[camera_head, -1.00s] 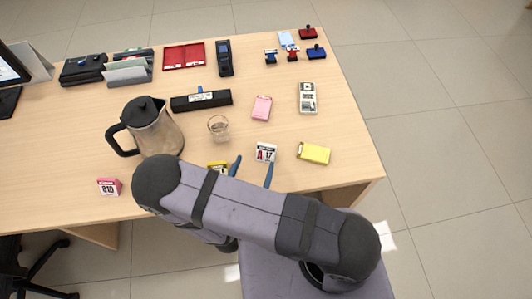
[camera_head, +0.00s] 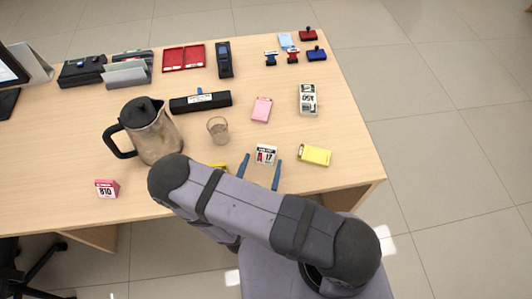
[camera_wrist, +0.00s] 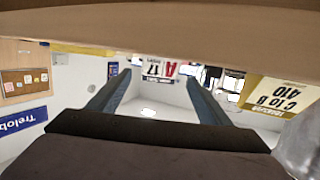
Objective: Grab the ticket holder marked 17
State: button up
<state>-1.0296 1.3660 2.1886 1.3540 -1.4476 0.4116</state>
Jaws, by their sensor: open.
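In the wrist view, which looks upside down, the holder (camera_wrist: 160,68) shows between the two fingertips (camera_wrist: 157,77). I cannot tell whether the fingertips reach past its front face. Nothing is held.
A yellow holder marked 410 (camera_wrist: 280,98) stands close by on one side, mostly hidden by my arm in the head view. A yellow box (camera_head: 314,155) lies to the right. A glass (camera_head: 218,130), a kettle (camera_head: 152,135) and a pink 810 holder (camera_head: 107,189) are to the left.

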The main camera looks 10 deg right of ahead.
aim_at(265, 155)
jog(key=shift+b+x, duration=0.4)
jog(key=shift+x, duration=2.15)
jog(key=shift+f, duration=0.1)
jog(key=c, duration=1.1)
